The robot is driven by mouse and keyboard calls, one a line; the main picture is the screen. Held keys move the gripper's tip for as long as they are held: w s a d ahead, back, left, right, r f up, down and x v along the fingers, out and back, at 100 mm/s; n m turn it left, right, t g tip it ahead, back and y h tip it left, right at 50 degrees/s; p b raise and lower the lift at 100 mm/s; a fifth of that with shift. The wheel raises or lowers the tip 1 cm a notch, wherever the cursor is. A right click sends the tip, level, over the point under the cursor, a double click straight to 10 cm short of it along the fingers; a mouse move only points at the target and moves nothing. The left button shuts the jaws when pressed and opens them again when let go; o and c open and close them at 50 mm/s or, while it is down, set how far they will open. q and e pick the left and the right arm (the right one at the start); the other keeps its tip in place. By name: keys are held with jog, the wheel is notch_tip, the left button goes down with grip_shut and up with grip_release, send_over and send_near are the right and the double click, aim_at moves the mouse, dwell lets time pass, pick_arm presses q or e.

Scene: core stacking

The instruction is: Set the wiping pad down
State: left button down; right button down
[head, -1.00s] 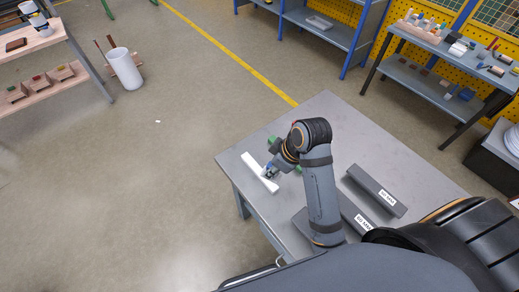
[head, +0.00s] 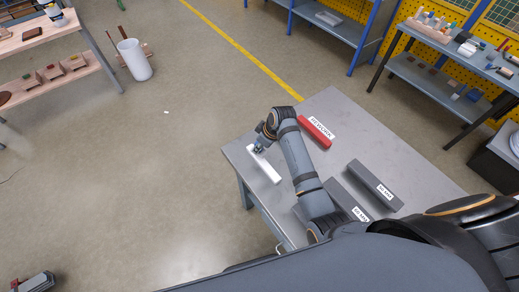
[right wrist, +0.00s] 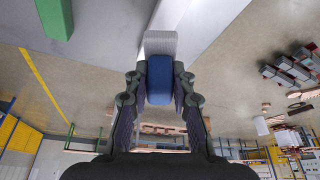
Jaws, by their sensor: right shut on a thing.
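The wiping pad is a blue block (right wrist: 160,82) with a pale grey part (right wrist: 160,43) beyond it, seen in the right wrist view. My right gripper (right wrist: 160,88) is shut on the blue block, one finger on each side. In the head view my right gripper (head: 260,147) is over the far end of a long white strip (head: 266,168) on the grey table (head: 240,155). The gripper hides most of the pad there. I cannot tell whether the pad touches the strip.
A red labelled bar (head: 316,131) lies behind my arm. Two dark grey labelled bars, one of them nearer the right (head: 376,186), lie on the table. A green bar (right wrist: 55,18) shows in the right wrist view. The table's far right area is clear.

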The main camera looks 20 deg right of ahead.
notch_tip(320, 180, down, 2)
jog(key=shift+w+f+p, duration=0.1)
jog(key=shift+f+p, duration=0.15)
jog(key=shift+p, duration=0.35)
jog(key=shift+f, duration=0.4)
jog(key=c, duration=1.1)
grip_release()
jog(key=shift+c, duration=0.2)
pick_arm(q)
jog(key=shift+w+a+r, duration=0.15)
jog(key=shift+w+r, duration=0.45)
jog(key=shift+f+b, duration=0.45)
jog(key=shift+b, duration=0.15)
pick_arm(e)
jog(key=v, duration=1.2)
